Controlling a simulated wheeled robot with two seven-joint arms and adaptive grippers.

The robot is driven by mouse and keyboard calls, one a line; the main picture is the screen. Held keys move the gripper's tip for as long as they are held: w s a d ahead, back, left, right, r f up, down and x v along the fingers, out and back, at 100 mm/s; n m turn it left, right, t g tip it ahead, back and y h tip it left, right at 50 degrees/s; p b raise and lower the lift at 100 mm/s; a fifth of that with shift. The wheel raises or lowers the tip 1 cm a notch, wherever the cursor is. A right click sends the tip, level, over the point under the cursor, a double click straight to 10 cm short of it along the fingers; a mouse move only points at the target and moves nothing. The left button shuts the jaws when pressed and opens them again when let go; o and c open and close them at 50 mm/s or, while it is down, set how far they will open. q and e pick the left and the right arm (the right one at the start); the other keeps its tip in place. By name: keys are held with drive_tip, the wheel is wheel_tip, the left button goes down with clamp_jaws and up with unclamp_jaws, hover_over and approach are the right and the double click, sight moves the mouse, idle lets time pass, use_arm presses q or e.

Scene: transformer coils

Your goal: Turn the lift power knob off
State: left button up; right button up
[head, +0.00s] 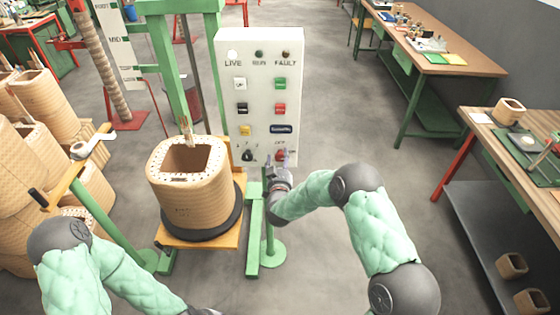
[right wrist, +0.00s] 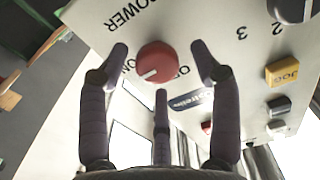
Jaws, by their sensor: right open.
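The red power knob (right wrist: 155,62) sits on the white control panel (right wrist: 185,22), with "POWER", "ON" and partly hidden "OFF" lettering around it. Its white pointer mark lies on the lower-left side of the knob in the right wrist view, toward the ON side. In the head view the knob (head: 281,154) is at the panel's lower right. My right gripper (right wrist: 160,55) is open, its fingers spread on either side of the knob and a third finger below it. Whether they touch the knob cannot be told. My left gripper is outside the head view; only its arm shows.
The panel also carries a black numbered selector (head: 247,153), coloured buttons (head: 280,108) and lamps. A large wound coil (head: 188,195) stands close left of the panel. Workbenches (head: 435,60) line the right, with open floor between.

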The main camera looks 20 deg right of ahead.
drive_tip(key=shift+w+d, duration=0.15)
drive_tip(key=shift+w, duration=0.15)
drive_tip(key=c, duration=1.1)
drive_tip(key=shift+r, duration=0.1)
drive_tip(key=shift+c, duration=0.2)
